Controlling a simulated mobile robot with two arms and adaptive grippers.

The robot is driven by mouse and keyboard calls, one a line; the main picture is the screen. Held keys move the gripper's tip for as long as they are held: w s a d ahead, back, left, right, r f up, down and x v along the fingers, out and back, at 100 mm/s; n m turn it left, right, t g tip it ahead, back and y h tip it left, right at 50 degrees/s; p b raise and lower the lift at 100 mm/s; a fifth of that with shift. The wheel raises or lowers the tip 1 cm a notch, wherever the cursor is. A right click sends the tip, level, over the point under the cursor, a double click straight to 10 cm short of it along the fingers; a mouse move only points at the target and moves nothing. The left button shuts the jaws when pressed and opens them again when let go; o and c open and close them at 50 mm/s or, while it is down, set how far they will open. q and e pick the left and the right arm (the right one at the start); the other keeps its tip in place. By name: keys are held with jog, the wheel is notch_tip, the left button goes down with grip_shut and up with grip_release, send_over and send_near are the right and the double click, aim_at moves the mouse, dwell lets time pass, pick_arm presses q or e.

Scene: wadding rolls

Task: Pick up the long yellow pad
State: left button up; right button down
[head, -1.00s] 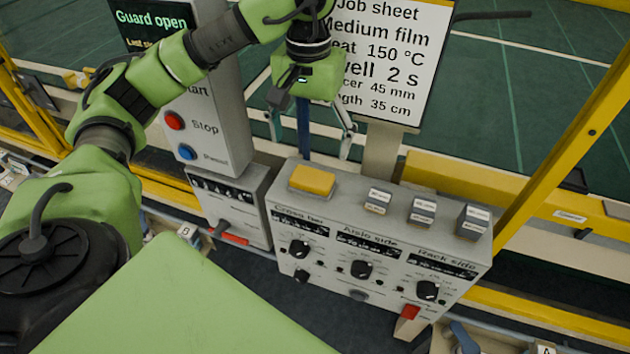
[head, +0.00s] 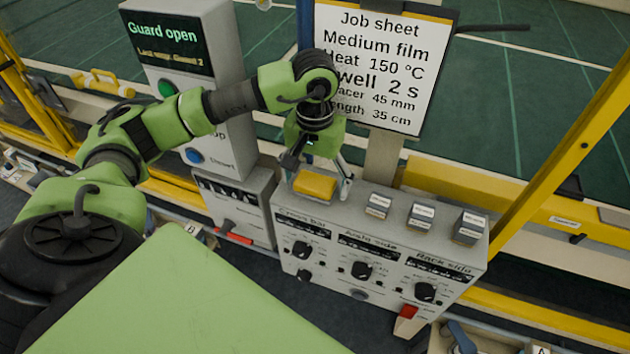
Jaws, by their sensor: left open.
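The long yellow pad (head: 315,184) lies on top of the grey control box (head: 372,240), at its left end. My left gripper (head: 318,186) is open and points down over the pad. One finger shows at the pad's right side; the other finger is mostly hidden, so I cannot tell whether either touches the pad. My right gripper is not in the head view.
Several small grey labelled blocks (head: 421,216) stand on the box top to the right of the pad. The job sheet board (head: 378,65) rises behind. A grey panel with buttons (head: 215,130) stands at left. A yellow frame post (head: 565,140) is at right.

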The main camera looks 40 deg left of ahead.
aim_at(323, 187)
pick_arm(q)
jog(key=c, duration=1.2)
jog(key=shift+w+r, duration=0.1)
jog(key=shift+r, duration=0.4)
jog(key=r+b, duration=0.1)
jog(key=d+r, duration=0.1)
jog(key=r, duration=0.1)
jog(key=d+r+b, duration=0.1)
jog(key=shift+s+d+r+b, duration=0.15)
jog(key=shift+s+r+b, duration=0.05)
jog(key=shift+s+b, duration=0.15)
jog(key=r, duration=0.1)
jog(key=d+r, duration=0.1)
jog(key=s+d+r, duration=0.1)
jog(key=shift+d+r, duration=0.25)
jog(key=shift+r, duration=0.15)
jog(key=s+d+r+b, duration=0.2)
jog(key=s+d+r, duration=0.1)
jog(key=d, duration=0.5)
jog(key=shift+d+r, duration=0.25)
jog(key=shift+r, duration=0.15)
jog(key=shift+s, duration=0.1)
